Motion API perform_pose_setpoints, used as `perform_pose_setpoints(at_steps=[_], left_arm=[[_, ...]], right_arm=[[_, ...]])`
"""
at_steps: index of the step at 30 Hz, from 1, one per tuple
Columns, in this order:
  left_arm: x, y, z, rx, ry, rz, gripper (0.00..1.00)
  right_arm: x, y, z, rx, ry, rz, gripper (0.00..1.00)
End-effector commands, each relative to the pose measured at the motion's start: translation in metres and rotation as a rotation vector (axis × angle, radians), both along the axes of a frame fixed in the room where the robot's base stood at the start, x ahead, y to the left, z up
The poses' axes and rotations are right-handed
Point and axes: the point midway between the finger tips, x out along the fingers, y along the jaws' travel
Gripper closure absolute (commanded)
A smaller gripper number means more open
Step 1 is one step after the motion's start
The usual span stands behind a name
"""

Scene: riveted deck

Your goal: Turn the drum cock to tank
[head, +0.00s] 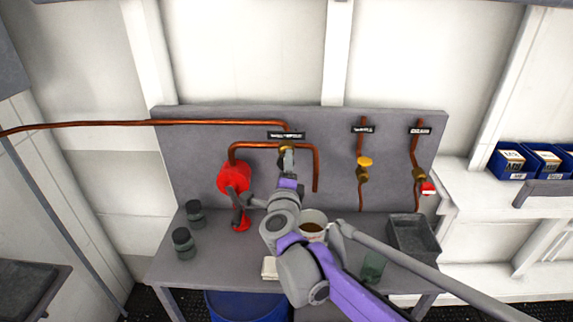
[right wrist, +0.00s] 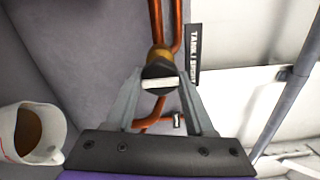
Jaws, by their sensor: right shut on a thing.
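The drum cock (head: 284,147) is a brass valve on the copper pipes at the top of the grey panel. In the right wrist view its brass body (right wrist: 157,54) shows, with a dark cap and a pale bar-like handle (right wrist: 160,83) in front. My right gripper (head: 287,168) reaches up to it, and its fingers, seen in the right wrist view (right wrist: 160,92), are shut on the handle from both sides. The handle lies roughly crosswise in that view. A dark label plate (right wrist: 194,55) sits beside the cock; its lettering is hard to read. My left gripper is not in view.
A red pump (head: 233,177) is left of my right arm. Two more valves, with a yellow handle (head: 364,161) and a red handle (head: 428,188), are to the right. On the bench are a white cup of brown liquid (head: 313,217), dark jars (head: 183,243) and a grey bin (head: 414,248).

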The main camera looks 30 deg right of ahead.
Motion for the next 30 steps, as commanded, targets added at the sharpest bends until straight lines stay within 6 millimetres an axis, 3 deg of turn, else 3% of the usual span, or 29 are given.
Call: perform_pose_setpoints(at_steps=[15, 16, 18, 21, 30], left_arm=[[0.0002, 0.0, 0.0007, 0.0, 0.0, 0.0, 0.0], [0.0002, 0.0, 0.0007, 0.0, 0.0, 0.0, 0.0], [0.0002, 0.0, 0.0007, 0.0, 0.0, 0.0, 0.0], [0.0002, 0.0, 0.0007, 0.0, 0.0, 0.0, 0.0], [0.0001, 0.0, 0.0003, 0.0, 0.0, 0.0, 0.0]], right_arm=[[0.0, 0.0, -0.0002, 0.014, -0.009, 0.0, 1.0], [-0.0001, 0.0001, -0.0002, 0.014, -0.009, 0.0, 0.41], [-0.0001, 0.0001, -0.0002, 0.014, -0.009, 0.0, 0.28], [-0.0001, 0.0001, -0.0002, 0.014, -0.008, 0.0, 0.16], [-0.0022, 0.0015, -0.0001, 0.013, -0.008, 0.0, 0.16]])
